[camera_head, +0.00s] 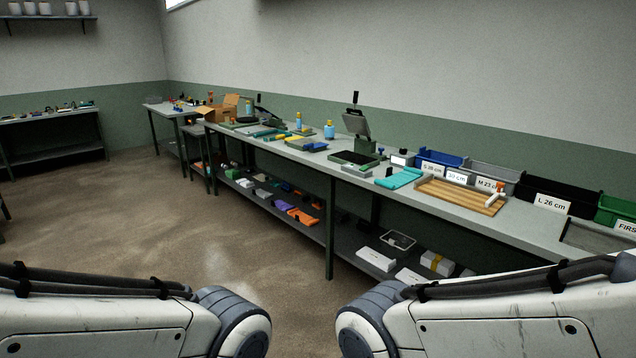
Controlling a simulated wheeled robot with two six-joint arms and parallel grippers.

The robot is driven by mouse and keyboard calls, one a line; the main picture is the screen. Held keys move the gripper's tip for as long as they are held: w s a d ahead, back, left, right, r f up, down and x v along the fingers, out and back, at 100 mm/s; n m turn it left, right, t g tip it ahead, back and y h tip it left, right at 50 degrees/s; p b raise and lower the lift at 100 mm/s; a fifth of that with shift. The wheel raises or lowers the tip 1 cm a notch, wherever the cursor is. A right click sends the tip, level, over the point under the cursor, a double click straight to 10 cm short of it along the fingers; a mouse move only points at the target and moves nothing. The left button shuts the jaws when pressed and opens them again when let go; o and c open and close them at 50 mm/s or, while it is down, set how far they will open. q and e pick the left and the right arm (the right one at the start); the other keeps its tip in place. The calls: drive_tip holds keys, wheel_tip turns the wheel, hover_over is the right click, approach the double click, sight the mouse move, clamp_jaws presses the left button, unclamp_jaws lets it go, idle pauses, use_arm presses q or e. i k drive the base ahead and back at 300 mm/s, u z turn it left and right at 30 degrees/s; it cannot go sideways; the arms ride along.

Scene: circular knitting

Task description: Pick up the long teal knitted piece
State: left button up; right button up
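A teal piece (401,178) lies flat on the long grey workbench (510,222), just left of a striped wooden board (460,195). Farther left along the bench, smaller teal items (262,133) lie among other goods; I cannot tell at this distance whether they are knitted or how long they are. Only links of my two arms show at the bottom left and bottom right, well short of the bench. Both grippers are outside the picture.
Behind the board stand a blue bin (438,158), a black bin labelled L 26 cm (580,204) and a green bin (616,208). A press-like device (358,128) stands left of the teal piece. White boxes (376,258) sit on the lower shelf. The floor (150,220) at left is clear.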

sight(400, 179)
drive_tip(key=u, duration=0.05)
drive_tip(key=i, duration=2.55)
drive_tip(key=z, duration=0.8)
drive_tip(key=i, duration=1.4)
drive_tip(key=z, duration=0.3)
